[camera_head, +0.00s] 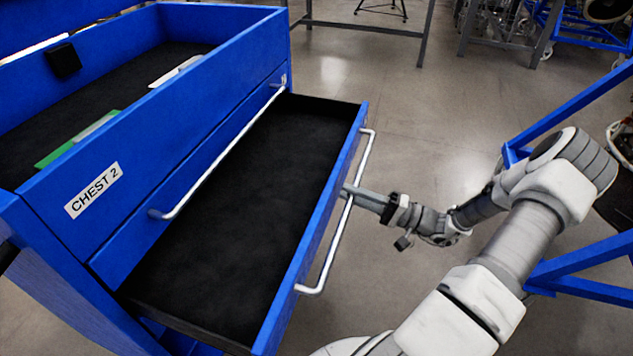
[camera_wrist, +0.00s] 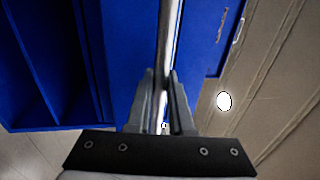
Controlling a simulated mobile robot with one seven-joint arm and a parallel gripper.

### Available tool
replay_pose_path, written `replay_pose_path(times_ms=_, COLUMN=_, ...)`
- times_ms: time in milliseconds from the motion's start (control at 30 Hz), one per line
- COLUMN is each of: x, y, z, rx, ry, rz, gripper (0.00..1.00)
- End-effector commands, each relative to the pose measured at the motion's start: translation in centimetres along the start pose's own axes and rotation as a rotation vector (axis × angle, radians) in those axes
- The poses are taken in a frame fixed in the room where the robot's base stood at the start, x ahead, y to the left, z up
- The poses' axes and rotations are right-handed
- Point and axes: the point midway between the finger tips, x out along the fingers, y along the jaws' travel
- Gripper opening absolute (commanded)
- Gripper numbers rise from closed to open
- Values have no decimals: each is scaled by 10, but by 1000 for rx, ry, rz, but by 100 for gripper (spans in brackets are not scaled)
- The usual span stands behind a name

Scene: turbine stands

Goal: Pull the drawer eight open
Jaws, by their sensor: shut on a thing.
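The blue chest marked "CHEST 2" (camera_head: 60,225) fills the left of the head view. Its lower drawer (camera_head: 245,215) stands pulled well out, with an empty black floor. No number shows on this drawer. Its silver bar handle (camera_head: 328,260) runs along the drawer front. My gripper (camera_head: 348,190) is shut on this handle near its middle, reaching from the right. In the wrist view, the handle (camera_wrist: 169,35) passes between the two grey fingers (camera_wrist: 161,78), with the blue drawer front behind it.
A shut drawer with a silver handle (camera_head: 220,155) sits above. The chest's top tray holds a green-and-white item (camera_head: 85,135) and a white item (camera_head: 175,70). Blue stand bars (camera_head: 575,105) are close to my arm at right. Grey floor lies clear beyond the drawer.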

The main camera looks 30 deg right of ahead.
Motion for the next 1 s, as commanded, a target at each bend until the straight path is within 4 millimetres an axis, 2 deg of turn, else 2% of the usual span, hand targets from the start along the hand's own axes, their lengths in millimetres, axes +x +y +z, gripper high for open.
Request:
replay_pose_path(times_ms=33, x=-14, y=-2, z=-1, rx=-2, ry=3, rz=3, gripper=0)
replay_pose_path(times_ms=100, x=-28, y=-5, z=0, rx=-1, ry=2, rz=1, gripper=0)
replay_pose_path(times_ms=300, x=-55, y=-10, z=0, rx=-1, ry=0, rz=2, gripper=0)
replay_pose_path(times_ms=500, x=-65, y=-12, z=0, rx=-1, ry=-1, rz=1, gripper=0)
replay_pose_path(times_ms=833, x=-65, y=-13, z=0, rx=-1, ry=0, rz=1, gripper=0)
replay_pose_path(times_ms=867, x=-65, y=-13, z=0, rx=-1, ry=0, rz=1, gripper=23)
replay_pose_path(times_ms=1000, x=-65, y=-13, z=0, rx=-1, ry=0, rz=1, gripper=48)
